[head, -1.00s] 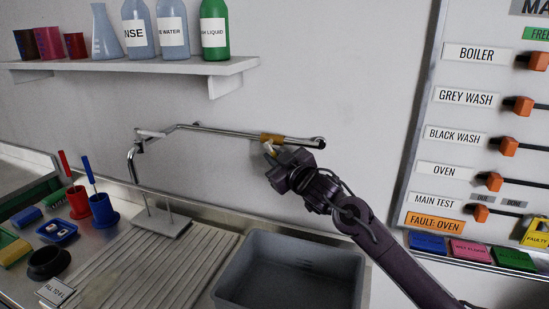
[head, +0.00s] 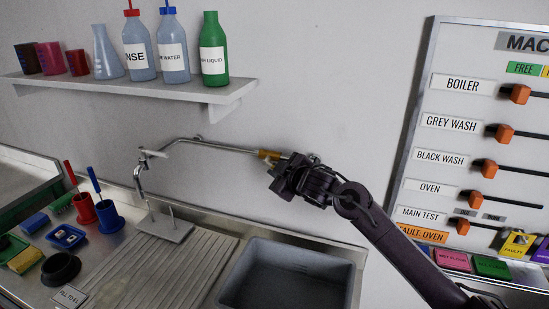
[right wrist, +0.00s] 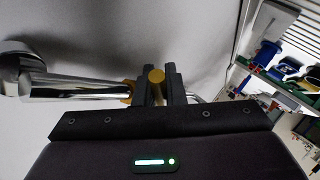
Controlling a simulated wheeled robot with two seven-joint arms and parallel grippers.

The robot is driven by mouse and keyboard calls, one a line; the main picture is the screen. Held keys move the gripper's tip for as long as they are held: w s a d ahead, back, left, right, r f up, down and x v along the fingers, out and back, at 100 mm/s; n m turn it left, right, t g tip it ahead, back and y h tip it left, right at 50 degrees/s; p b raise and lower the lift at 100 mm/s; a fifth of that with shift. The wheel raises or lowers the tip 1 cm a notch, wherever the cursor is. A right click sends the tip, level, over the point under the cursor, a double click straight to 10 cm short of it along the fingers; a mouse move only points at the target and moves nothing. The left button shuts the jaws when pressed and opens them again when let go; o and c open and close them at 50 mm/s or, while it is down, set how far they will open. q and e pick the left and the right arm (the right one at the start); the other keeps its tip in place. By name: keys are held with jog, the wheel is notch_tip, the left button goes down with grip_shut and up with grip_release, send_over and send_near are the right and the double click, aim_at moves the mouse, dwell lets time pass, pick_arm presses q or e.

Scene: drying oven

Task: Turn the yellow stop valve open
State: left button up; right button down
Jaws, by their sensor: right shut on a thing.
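The yellow stop valve (head: 268,155) sits on the chrome pipe (head: 225,147) that runs along the wall above the sink. My right gripper (head: 284,170) is at the valve and covers part of it in the head view. In the right wrist view, the gripper (right wrist: 157,85) is shut on the valve's yellow handle (right wrist: 156,76), which shows between the two dark fingers. The yellow valve body (right wrist: 129,92) lies just left of the fingers, at the end of the chrome pipe (right wrist: 80,90). My left gripper is not in view.
A grey basin (head: 295,275) stands below the arm. A shelf (head: 150,98) with bottles is at upper left. A board (head: 425,165) with orange-handled switches is at right. A ribbed drainer (head: 180,270) and colored holders are at left. The wall between is bare.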

pick_arm(q)
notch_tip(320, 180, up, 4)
jog(key=p, duration=0.3)
pick_arm(e)
jog(key=shift+s+d+r+n+g+h, duration=0.1)
jog(key=shift+d+r+n+g+h, duration=0.2)
jog(key=shift+n+g+h, duration=0.3)
jog(key=c, duration=1.5)
grip_release()
jog(key=shift+r, duration=0.1)
